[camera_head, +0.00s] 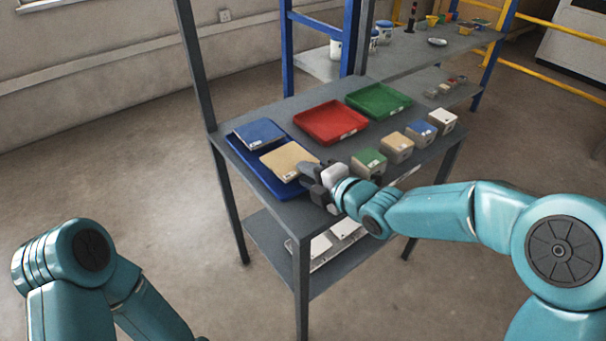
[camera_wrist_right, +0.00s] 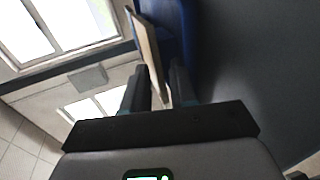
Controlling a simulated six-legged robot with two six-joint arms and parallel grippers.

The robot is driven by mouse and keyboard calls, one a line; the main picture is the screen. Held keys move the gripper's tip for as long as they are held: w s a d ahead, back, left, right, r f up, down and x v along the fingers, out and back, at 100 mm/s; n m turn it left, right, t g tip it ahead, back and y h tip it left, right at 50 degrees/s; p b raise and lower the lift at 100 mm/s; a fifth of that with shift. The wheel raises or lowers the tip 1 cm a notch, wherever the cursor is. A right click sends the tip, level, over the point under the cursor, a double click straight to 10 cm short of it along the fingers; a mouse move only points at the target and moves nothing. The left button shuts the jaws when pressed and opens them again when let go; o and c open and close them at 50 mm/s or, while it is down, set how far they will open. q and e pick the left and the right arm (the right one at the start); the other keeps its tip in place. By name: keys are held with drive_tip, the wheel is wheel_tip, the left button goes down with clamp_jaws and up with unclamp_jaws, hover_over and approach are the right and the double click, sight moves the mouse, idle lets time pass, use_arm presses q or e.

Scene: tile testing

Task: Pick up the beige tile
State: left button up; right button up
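The beige tile (camera_head: 288,160) is at the front part of the blue tray (camera_head: 265,181), beside a blue tile (camera_head: 258,133). My right gripper (camera_head: 313,172) is at the beige tile's right edge. In the right wrist view the beige tile (camera_wrist_right: 147,42) shows nearly edge-on, with its near end between the two fingers (camera_wrist_right: 160,85). I cannot tell whether both fingers press on it. I cannot tell whether the tile rests on the tray or is slightly raised. My left arm is at the lower left, with its gripper out of view.
A red tray (camera_head: 331,122) and a green tray (camera_head: 379,100) stand farther back on the grey table (camera_head: 297,100). Green (camera_head: 368,163), beige (camera_head: 397,147), blue (camera_head: 421,133) and white (camera_head: 443,121) tile stacks line the right side, close to my right wrist.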

clamp_jaws()
drive_tip(key=shift+r+p, duration=0.8)
drive_tip(key=shift+r, duration=0.6)
drive_tip(key=shift+f, duration=0.1)
drive_tip(key=shift+s+d, duration=0.2)
drive_tip(key=shift+s, duration=0.05)
drive_tip(key=v, duration=0.5)
drive_tip(key=b+v, duration=0.1)
drive_tip(key=v, duration=0.2)
drive_tip(key=shift+f, duration=0.35)
drive_tip(key=f+p+v, duration=0.1)
drive_tip(key=p+v, duration=0.1)
drive_tip(key=v, duration=0.6)
drive_tip(key=shift+s+d, duration=0.25)
drive_tip(key=shift+s, duration=0.15)
